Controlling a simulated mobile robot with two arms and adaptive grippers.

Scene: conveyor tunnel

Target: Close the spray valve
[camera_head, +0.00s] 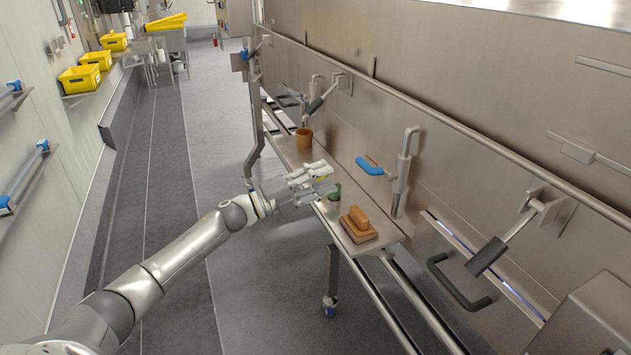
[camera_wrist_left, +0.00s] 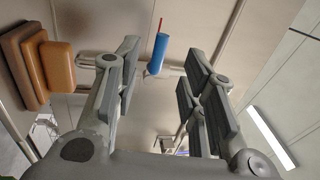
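The spray valve is a steel pipe (camera_head: 402,165) on the right wall with a blue handle (camera_head: 369,166) that has a red part near its tip. The handle points left, out over the shelf. In the left wrist view the blue handle (camera_wrist_left: 158,54) shows between the fingers and beyond them. My left gripper (camera_head: 327,178) is open and empty above the shelf, left of the handle and apart from it. Its fingers also fill the left wrist view (camera_wrist_left: 160,75). My right gripper is in neither view.
A steel shelf (camera_head: 370,245) runs under the valve. It carries an orange-brown block (camera_head: 357,222), a brown cup (camera_head: 304,138) and a green item (camera_head: 335,192) partly hidden by my gripper. A black handle (camera_head: 458,285) is at lower right. The floor aisle (camera_head: 225,150) is clear.

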